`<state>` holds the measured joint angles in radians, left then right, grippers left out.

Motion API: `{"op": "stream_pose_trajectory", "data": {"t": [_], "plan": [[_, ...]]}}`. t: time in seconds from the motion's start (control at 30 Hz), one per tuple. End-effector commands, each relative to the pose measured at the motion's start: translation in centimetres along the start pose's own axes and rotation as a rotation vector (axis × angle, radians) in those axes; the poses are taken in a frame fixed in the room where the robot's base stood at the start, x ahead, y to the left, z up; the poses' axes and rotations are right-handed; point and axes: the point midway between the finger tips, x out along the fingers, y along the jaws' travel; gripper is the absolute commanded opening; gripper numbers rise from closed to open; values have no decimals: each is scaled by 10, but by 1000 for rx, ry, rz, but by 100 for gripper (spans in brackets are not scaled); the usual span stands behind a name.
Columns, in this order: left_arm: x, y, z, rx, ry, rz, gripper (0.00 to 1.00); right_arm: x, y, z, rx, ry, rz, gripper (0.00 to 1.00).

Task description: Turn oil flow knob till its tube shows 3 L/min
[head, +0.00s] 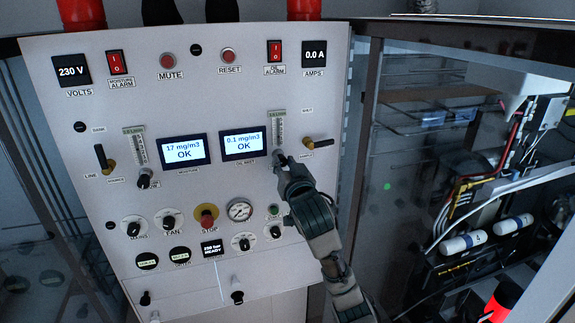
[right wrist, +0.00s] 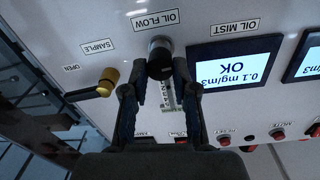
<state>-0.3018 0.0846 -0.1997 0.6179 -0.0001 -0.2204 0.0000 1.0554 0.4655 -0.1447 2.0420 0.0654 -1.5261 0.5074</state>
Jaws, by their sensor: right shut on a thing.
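The oil flow knob (right wrist: 160,50) is a black round knob below its "OIL FLOW" label in the right wrist view. My right gripper (right wrist: 160,72) is shut on it, with one finger at each side. In the head view my right gripper (head: 281,160) reaches the panel from below right and mostly hides the knob. The oil flow tube (head: 278,130) is a narrow upright gauge marked L/min, just above the gripper. It also shows between the fingers in the right wrist view (right wrist: 168,95). Its level is too small to read. My left gripper is not in view.
The oil mist display (head: 243,143) reads 0.1 mg/m3 OK, left of the tube. A brass sample valve with a black lever (head: 318,143) sits close on the right. A second tube (head: 138,147) is at left. Open machinery with cables (head: 490,190) lies right of the panel.

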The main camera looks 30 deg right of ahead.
Motion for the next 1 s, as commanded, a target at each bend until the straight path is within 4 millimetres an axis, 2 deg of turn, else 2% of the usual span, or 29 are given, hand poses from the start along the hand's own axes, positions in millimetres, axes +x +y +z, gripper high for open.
{"op": "stream_pose_trajectory", "data": {"t": [0.17, 0.37, 0.4, 0.5, 0.83, 1.0], "plan": [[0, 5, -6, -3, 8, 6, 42, 3, 4, 4, -92, -8, 10, 0], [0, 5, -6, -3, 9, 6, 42, 4, 5, 5, -95, -11, 9, 0], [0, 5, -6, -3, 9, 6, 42, 4, 5, 5, -95, -11, 9, 33], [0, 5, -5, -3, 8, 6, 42, 4, 5, 4, -94, -9, 9, 53], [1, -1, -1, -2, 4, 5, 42, -6, 1, 0, -95, 0, 7, 53], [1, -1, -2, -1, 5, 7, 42, -30, -1, 0, -96, 3, 5, 53]]}}
